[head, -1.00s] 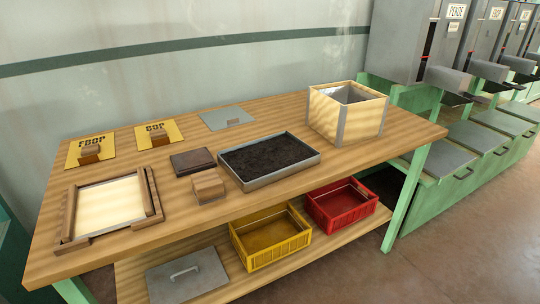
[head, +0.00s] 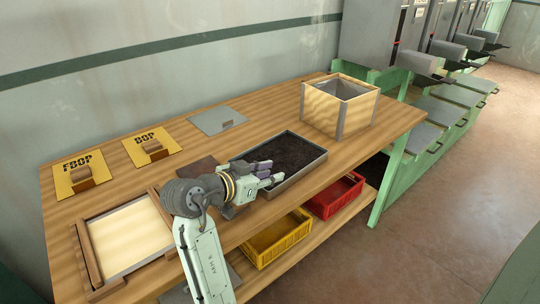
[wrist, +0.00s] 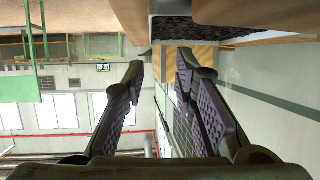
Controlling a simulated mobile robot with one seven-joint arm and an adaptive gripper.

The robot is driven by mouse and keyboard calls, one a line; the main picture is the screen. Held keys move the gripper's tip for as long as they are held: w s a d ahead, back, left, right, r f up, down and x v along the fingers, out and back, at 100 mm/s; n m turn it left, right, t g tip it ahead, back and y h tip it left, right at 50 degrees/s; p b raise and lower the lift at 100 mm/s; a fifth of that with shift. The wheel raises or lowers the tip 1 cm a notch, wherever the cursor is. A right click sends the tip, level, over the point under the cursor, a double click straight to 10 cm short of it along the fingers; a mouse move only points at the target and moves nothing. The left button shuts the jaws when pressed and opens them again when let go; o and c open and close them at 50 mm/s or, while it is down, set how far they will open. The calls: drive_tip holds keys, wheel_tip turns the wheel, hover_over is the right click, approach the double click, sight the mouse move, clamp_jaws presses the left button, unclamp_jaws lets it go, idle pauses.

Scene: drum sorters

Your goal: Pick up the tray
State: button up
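The tray (head: 304,173) is a shallow grey metal tray filled with dark granular material, lying on the wooden workbench (head: 240,233) near its front edge. My gripper (head: 272,172) is at the tray's left end in the head view and covers its near-left corner. The fingers are open with nothing visible held between them. In the wrist view, my gripper (wrist: 158,78) shows its two ridged purple pads spread apart. A dark speckled surface with a grey edge, apparently the tray, shows at the top middle there. I cannot tell whether a finger touches the tray.
A wooden box (head: 337,108) with metal corners stands behind the tray to the right. A wooden frame (head: 95,262) lies at the left. Yellow stencil plates (head: 152,147) and a grey plate (head: 217,121) lie along the back. Yellow (head: 275,243) and red (head: 333,196) crates sit on the lower shelf.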

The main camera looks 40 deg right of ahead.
sight(299, 169)
drive_tip(key=shift+m+g, duration=0.3)
drive_tip(key=shift+g, duration=0.3)
drive_tip(key=d, duration=0.2)
drive_tip(key=d+f, duration=0.1)
drive_tip(key=d, duration=0.1)
drive_tip(key=d+f+p, duration=0.1)
drive_tip(key=shift+s+d+f, duration=0.25)
drive_tip(key=shift+s+d, duration=0.15)
drive_tip(key=p+x, duration=0.1)
drive_tip(key=x, duration=0.1)
drive_tip(key=w+p+x, duration=0.1)
drive_tip(key=x, duration=0.1)
drive_tip(key=shift+d, duration=0.3)
drive_tip(key=shift+w+d+f, duration=0.15)
drive_tip(key=shift+d+f, duration=0.15)
drive_tip(key=shift+f, duration=0.05)
clamp_jaws()
drive_tip(key=shift+r, duration=0.15)
